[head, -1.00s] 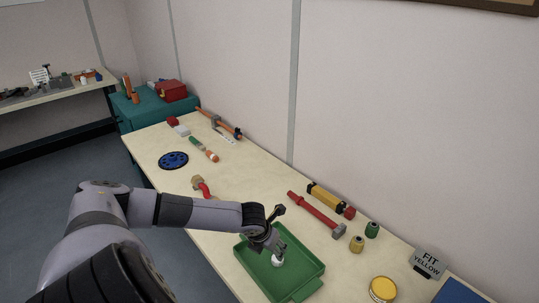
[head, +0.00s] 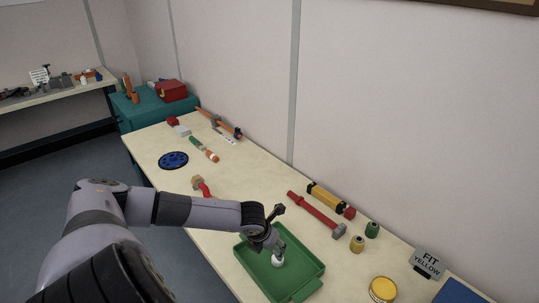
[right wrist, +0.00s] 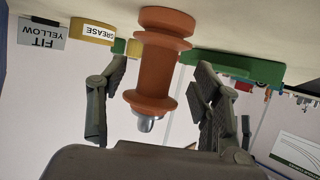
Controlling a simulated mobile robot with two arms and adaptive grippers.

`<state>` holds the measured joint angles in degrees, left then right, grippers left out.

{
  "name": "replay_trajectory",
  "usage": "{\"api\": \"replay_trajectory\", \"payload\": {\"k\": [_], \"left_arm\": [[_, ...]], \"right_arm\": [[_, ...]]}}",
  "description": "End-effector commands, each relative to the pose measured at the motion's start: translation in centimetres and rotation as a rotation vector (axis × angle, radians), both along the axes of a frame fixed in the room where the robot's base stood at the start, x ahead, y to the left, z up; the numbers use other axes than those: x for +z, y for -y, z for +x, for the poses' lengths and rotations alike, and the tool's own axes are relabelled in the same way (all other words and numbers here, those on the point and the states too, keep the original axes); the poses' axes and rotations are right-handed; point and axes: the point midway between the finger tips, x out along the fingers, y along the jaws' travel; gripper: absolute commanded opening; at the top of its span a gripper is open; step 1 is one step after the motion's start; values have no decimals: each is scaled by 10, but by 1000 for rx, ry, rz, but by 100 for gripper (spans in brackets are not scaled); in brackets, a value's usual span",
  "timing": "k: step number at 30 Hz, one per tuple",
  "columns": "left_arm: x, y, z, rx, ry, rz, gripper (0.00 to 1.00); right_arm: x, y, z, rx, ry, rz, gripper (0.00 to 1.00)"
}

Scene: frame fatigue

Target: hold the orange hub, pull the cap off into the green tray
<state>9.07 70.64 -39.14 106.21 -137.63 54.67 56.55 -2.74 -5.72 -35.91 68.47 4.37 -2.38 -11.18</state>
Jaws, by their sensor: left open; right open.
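The green tray (head: 302,258) lies on the table near the front in the head view. A small white cap-like piece (head: 277,262) shows in it. My left gripper (head: 276,250) is open just over this piece; whether they touch is unclear. The orange hub (right wrist: 153,72) shows in the right wrist view, which is upside down. It stands on the table with a silver tip at its free end. My right gripper (right wrist: 160,80) is open, one finger on each side of the hub, with gaps visible. The hub is not visible in the head view.
A red tool (head: 317,215) and a yellow-black part (head: 327,197) lie behind the tray. A yellow tin (head: 382,289), small yellow and green pieces and a "FIT YELLOW" sign (head: 428,263) are at the right. A blue disc (head: 173,160) lies farther left.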

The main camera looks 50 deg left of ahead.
Motion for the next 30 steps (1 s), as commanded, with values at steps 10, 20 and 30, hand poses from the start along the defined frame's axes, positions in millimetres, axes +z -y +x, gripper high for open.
{"api": "replay_trajectory", "payload": {"k": [10, 20, 30], "left_arm": [[0, 0, 0, 0, 0, 0, 54], [0, 0, 0, 0, 0, 0, 54], [0, 0, 0, 0, 0, 0, 54]], "right_arm": [[13, 21, -27, 0, 0, 0, 59], [37, 56, -71, 1, -1, 0, 59], [46, 69, -87, 0, -1, -1, 59]]}}
